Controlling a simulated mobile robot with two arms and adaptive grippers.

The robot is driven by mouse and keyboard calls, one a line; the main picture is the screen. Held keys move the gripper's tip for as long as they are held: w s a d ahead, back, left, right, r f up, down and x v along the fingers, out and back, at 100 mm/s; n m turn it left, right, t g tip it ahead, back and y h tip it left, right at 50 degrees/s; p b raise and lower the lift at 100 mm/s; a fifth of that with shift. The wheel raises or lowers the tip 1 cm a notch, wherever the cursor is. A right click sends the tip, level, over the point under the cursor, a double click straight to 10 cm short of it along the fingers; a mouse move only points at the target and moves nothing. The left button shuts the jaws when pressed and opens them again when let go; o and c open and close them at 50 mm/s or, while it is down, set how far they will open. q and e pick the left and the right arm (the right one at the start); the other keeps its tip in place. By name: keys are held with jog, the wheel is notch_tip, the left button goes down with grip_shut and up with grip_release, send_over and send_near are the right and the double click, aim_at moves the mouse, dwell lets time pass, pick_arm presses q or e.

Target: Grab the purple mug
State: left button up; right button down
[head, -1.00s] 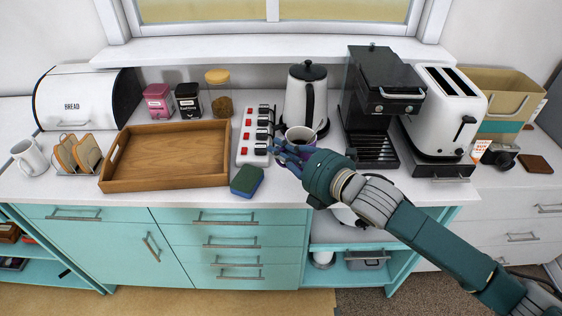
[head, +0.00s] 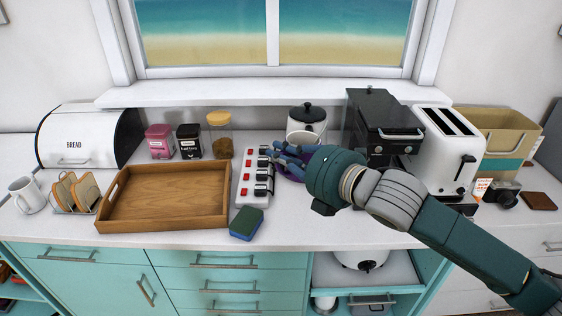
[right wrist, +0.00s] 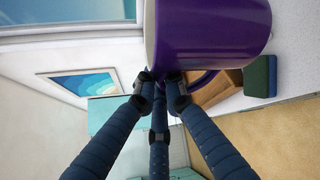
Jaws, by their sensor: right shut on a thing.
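The purple mug (right wrist: 210,35) fills the top of the right wrist view, close to the camera, with a pale rim at its left. My right gripper's blue fingers (right wrist: 160,85) are shut on it at its purple handle. In the head view my right gripper (head: 284,156) is over the counter in front of the kettle. There the purple mug (head: 291,174) shows only in part, mostly hidden behind the fingers and hand. My left gripper is not in view.
A white power strip (head: 253,180) lies left of the hand, and a green-blue sponge (head: 246,224) is in front of it. A wooden tray (head: 166,223) is left.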

jog(key=shift+r, duration=0.55)
dwell(2.6)
